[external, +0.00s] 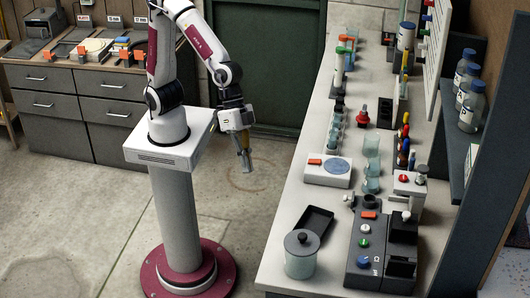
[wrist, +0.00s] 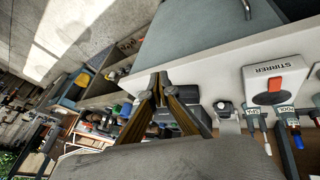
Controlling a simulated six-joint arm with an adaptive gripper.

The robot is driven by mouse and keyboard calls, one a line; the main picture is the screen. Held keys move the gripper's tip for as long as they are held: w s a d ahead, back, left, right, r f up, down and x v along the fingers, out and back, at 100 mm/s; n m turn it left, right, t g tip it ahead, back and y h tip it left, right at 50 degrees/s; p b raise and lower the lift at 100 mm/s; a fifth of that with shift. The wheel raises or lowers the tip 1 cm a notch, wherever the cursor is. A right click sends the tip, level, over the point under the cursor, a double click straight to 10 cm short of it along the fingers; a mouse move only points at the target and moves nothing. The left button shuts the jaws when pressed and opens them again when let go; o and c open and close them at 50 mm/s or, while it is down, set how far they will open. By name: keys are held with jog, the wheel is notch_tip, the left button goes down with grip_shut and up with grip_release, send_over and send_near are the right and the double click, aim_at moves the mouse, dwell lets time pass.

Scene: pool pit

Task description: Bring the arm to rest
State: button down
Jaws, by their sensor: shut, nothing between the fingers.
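My gripper (external: 245,163) hangs pointing down in the external view, in the open space between my pedestal and the long white bench (external: 281,225). It is shut and empty, touching nothing. In the wrist view the two fingers of my gripper (wrist: 159,78) meet at their tips, with nothing between them. My arm is bent at the elbow, with the forearm angled down to the right.
On the bench are a lidded pot (external: 301,257), a black tray (external: 313,226), a white device with a blue disc (external: 336,170) and a dark control box (external: 365,250). Grey drawers (external: 75,105) stand behind at left. The floor (external: 247,215) below my gripper is clear.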

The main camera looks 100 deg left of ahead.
jog(key=s+a+r+n+y, duration=0.1)
jog(key=s+a+r, duration=0.1)
jog(key=s+a, duration=0.3)
jog(key=s+a+r+n+t+y, duration=0.1)
jog(key=s+a, duration=0.4)
jog(key=a, duration=0.9)
jog(key=s+a+r+n+t+y, duration=0.1)
jog(key=s+a+r, duration=0.3)
jog(key=a, duration=0.5)
jog(key=shift+s+a+r+n+y, duration=0.15)
jog(key=shift+s+n+y, duration=0.25)
jog(key=shift+s+y, duration=0.5)
